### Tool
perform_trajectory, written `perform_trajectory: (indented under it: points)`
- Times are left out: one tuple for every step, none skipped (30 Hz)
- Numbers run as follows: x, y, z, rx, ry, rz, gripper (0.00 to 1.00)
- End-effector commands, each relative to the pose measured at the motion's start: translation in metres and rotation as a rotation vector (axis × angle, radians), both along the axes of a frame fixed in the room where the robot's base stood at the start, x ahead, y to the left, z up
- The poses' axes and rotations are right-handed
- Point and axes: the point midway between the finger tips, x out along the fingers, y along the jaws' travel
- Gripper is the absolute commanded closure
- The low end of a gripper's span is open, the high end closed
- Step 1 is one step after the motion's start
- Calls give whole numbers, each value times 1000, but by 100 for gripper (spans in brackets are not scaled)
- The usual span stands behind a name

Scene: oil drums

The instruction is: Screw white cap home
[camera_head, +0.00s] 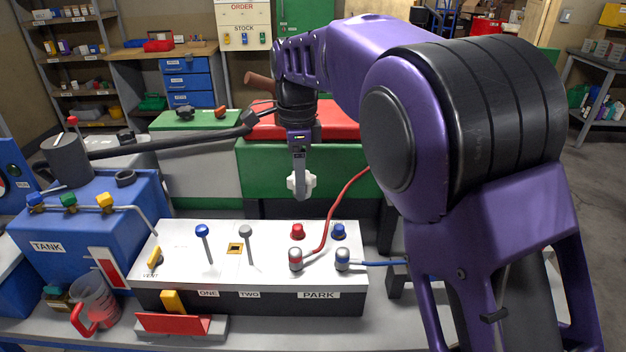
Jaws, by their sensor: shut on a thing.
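The white cap (300,184) is a lobed knob. It is held in the air at the lower end of my gripper (300,178), which points down and is shut on it. Cap and gripper appear above and behind the white-topped panel (270,290), in front of a green block. The cap does not appear to touch anything below it. The blue tank (110,225) stands at left, with a short black ring-shaped neck (125,178) on top. I cannot tell which opening the cap fits, and its underside is hidden.
The panel carries a blue-topped lever (203,232), a grey lever (247,236) and hose ends with a red hose (335,210) and a blue hose (380,263). A long dark bar (170,143) crosses behind. A red-handled jug (95,300) stands front left.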

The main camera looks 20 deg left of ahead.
Motion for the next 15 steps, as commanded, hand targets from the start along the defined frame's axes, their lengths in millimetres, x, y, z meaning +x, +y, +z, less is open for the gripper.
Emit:
perform_trajectory:
  points:
    - [0, 6, -1, 0, 0, 2, 100]
    - [0, 9, -1, 0, 0, 2, 100]
    - [-1, 13, -1, 0, 0, 2, 100]
    - [-1, 16, -1, -1, 1, 2, 100]
    - [-1, 19, -1, -1, 1, 2, 100]
    - [-1, 23, -1, 0, 0, 3, 100]
    - [-1, 26, -1, 0, 0, 3, 100]
    - [-2, 29, -1, 0, 0, 2, 100]
    - [-2, 33, -2, -1, 1, 2, 100]
    - [-2, 36, -2, -1, 1, 1, 100]
    - [-2, 39, -1, 0, 0, 1, 100]
    - [-2, 43, -2, 0, 0, 2, 100]
    - [-2, 46, -2, 0, 0, 2, 100]
    - [-2, 49, -2, 0, 0, 3, 100]
    - [-3, 53, -2, 0, 0, 3, 100]
